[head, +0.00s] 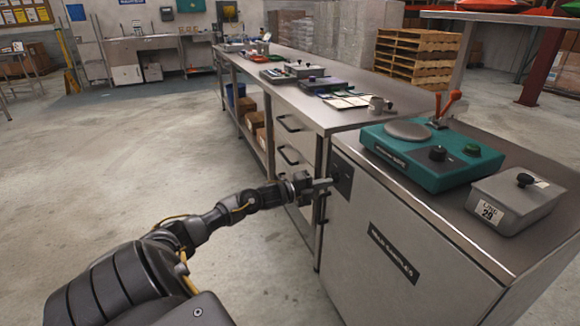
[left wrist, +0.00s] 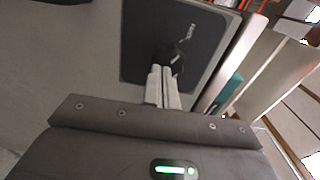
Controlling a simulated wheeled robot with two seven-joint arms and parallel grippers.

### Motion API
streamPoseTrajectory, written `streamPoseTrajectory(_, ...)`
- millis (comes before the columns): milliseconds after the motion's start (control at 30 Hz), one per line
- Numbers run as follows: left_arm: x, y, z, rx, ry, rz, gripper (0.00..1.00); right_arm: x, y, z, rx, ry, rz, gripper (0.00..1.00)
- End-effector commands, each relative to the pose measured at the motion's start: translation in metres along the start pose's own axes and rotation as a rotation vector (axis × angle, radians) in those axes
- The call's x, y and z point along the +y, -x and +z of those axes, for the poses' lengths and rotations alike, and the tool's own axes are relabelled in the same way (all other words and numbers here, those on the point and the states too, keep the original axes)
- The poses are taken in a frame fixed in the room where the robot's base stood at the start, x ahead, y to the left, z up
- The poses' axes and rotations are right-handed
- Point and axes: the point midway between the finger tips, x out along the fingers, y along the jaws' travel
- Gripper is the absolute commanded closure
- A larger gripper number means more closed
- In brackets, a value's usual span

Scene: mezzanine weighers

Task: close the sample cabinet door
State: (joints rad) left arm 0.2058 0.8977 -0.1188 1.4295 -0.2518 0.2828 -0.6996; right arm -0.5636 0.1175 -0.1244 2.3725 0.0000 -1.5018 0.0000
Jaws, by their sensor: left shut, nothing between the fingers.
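The sample cabinet door (head: 375,225) is the grey front panel of the near unit at the right of the head view, with a dark label low on it. It looks nearly flush with the frame; I cannot tell whether a small gap is left. A dark plate (head: 341,174) sits at its upper left corner and fills the upper middle of the left wrist view (left wrist: 150,45). My left gripper (head: 328,183) is shut and empty, its fingertips (left wrist: 164,72) at the plate. I cannot tell whether they touch. The right gripper is out of view.
On the cabinet's worktop are a teal scale (head: 430,155) and a grey lidded box (head: 514,202). A long bench (head: 345,112) with drawers runs away to the back. Pallets (head: 415,55) stand behind. The floor (head: 110,165) at left is clear.

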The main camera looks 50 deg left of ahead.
Motion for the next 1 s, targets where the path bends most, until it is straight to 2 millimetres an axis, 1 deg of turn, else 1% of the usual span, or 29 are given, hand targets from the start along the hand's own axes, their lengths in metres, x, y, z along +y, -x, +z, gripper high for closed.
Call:
streamPoseTrajectory(133,0.001,0.020,-0.005,0.017,0.000,0.011,1.00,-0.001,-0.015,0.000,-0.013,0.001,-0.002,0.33)
streamPoseTrajectory(200,0.004,0.037,-0.005,0.017,0.001,0.015,1.00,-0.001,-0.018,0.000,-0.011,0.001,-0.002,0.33)
streamPoseTrajectory(400,0.005,0.075,-0.007,0.020,0.002,0.016,1.00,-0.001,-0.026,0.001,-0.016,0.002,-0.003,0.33)
streamPoseTrajectory(600,0.004,0.101,-0.007,0.022,0.003,0.015,1.00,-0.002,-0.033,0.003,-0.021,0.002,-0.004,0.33)
streamPoseTrajectory(800,0.004,0.113,-0.008,0.023,0.003,0.013,1.00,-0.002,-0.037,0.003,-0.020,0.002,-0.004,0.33)
streamPoseTrajectory(1000,0.004,0.115,-0.008,0.023,0.002,0.012,1.00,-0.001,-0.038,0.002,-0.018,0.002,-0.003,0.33)
